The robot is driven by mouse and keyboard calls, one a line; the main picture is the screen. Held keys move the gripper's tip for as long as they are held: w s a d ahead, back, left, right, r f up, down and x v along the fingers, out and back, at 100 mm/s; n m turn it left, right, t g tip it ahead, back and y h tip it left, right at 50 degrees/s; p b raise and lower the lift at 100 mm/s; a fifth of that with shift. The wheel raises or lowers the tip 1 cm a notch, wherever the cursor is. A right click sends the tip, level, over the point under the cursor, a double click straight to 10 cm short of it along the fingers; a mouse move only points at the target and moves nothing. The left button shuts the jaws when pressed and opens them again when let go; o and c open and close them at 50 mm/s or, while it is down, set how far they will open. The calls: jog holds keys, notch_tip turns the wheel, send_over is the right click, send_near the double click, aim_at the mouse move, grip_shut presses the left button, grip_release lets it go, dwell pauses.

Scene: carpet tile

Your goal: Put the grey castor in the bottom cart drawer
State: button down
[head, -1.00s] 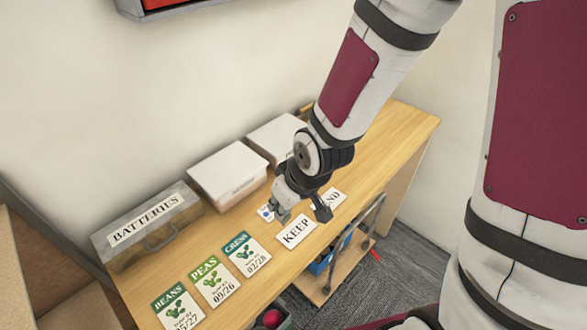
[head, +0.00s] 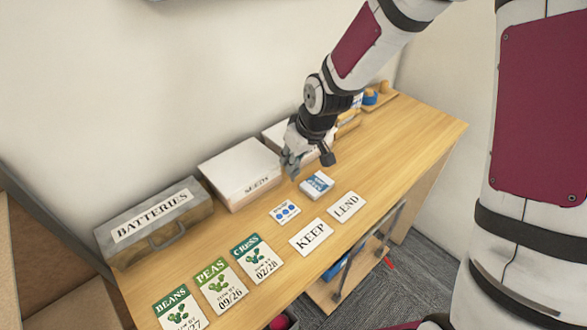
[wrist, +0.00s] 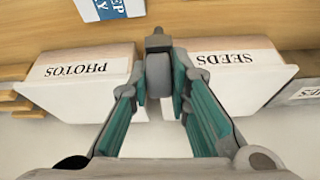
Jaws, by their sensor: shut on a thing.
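My gripper (head: 308,160) hangs above the wooden bench, in front of the white lidded boxes. In the wrist view my gripper (wrist: 159,88) is shut on a grey castor (wrist: 158,68), with a teal-lined finger on each side of it. The castor's small stem points to the top of that picture. In the head view I cannot make out the castor clearly. Under the bench's front edge stands a cart-like frame with dark rails (head: 345,268) and a wooden shelf; I cannot make out a bottom drawer in it.
On the bench (head: 400,150) stand a metal BATTERIES box (head: 165,240), a SEEDS box (head: 238,172) and a PHOTOS box (wrist: 85,84). Seed packets, KEEP (head: 311,236) and LEND (head: 346,206) cards and a small blue-white box (head: 317,185) lie in front.

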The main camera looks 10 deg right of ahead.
jog(key=shift+f, duration=1.75)
jog(key=shift+f, duration=0.15)
jog(key=c, duration=1.5)
grip_release()
